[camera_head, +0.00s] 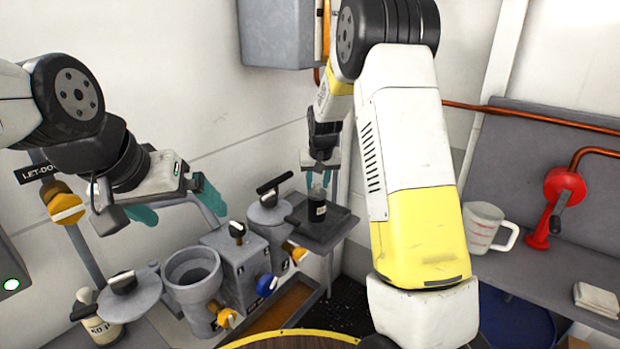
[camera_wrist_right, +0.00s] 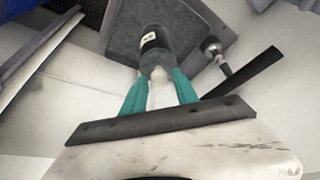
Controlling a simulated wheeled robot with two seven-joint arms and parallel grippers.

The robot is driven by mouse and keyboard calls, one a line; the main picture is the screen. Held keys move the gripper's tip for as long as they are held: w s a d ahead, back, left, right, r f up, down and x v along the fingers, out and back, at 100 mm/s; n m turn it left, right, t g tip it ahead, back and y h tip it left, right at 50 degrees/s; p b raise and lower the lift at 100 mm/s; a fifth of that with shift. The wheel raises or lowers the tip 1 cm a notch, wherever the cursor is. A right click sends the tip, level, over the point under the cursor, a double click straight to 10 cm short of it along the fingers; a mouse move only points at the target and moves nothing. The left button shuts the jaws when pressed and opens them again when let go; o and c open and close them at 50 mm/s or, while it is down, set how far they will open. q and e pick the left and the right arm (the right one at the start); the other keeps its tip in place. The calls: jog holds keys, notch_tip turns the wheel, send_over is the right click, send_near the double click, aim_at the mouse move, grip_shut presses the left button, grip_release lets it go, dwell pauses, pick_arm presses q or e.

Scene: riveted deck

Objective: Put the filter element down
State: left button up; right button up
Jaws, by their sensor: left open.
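The filter element (camera_head: 317,211) appears to be the dark upright cylinder with a small pale label, at the dark tray (camera_head: 337,226) on the far side. It also shows in the right wrist view (camera_wrist_right: 153,46), with a pale stub toward my gripper. My right gripper (camera_head: 318,181) points down over it. Its green fingers (camera_wrist_right: 160,85) lie against both sides of its near end. I cannot tell whether its base touches the tray. My left gripper (camera_head: 175,206) is open and empty at the left, above the grey fittings.
An open grey cup-shaped housing (camera_head: 192,272) and a grey lid (camera_head: 130,295) stand at lower left, by a valve block (camera_head: 240,262). A black-handled fitting (camera_head: 270,212) is close left of the tray. A measuring jug (camera_head: 483,226) and red valve (camera_head: 563,195) are at right.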

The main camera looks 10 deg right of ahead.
jog(key=shift+o, duration=0.2)
jog(key=s+d+r+y, duration=0.1)
jog(key=s+r, duration=1.2)
jog(key=r, duration=0.3)
jog(key=s+r+t+y, duration=0.1)
jog(key=s, duration=2.2)
jog(key=shift+s+a+r+n+t, duration=0.15)
jog(key=shift+s+r+n+t, duration=0.05)
jog(key=shift+r+n+t, duration=0.1)
